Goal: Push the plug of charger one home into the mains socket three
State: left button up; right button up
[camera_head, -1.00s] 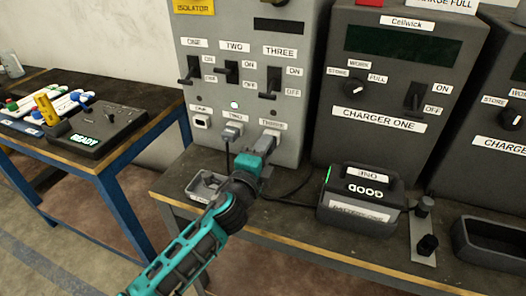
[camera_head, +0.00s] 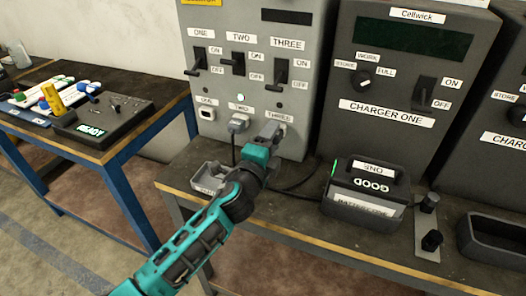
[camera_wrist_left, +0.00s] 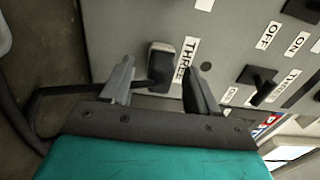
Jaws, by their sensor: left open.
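The plug of charger one (camera_wrist_left: 160,66) is a dark block with a light grey end. In the left wrist view it stands at the panel beside the THREE label (camera_wrist_left: 185,58), and its dark cable runs off to the left. My left gripper (camera_wrist_left: 158,84) is open, with one finger on each side of the plug and gaps showing. In the head view my left gripper (camera_head: 270,134) is at mains socket three, below its label (camera_head: 279,116), and hides most of the plug. How deep the plug sits cannot be told. My right gripper is not in view.
A grey plug (camera_head: 238,124) sits at socket two, close left. Socket one (camera_head: 206,113) looks empty. A grey tray (camera_head: 210,178) lies below the panel. A battery (camera_head: 365,196) stands on the bench before charger one (camera_head: 400,85). Switches (camera_head: 278,73) are above the sockets.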

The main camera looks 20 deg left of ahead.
pick_arm(q)
jog(key=s, duration=0.7)
jog(key=s+a, duration=0.1)
jog(key=s, duration=0.3)
jog(key=shift+s, duration=0.25)
jog(key=shift+s+b, duration=0.3)
jog(key=shift+s, duration=0.25)
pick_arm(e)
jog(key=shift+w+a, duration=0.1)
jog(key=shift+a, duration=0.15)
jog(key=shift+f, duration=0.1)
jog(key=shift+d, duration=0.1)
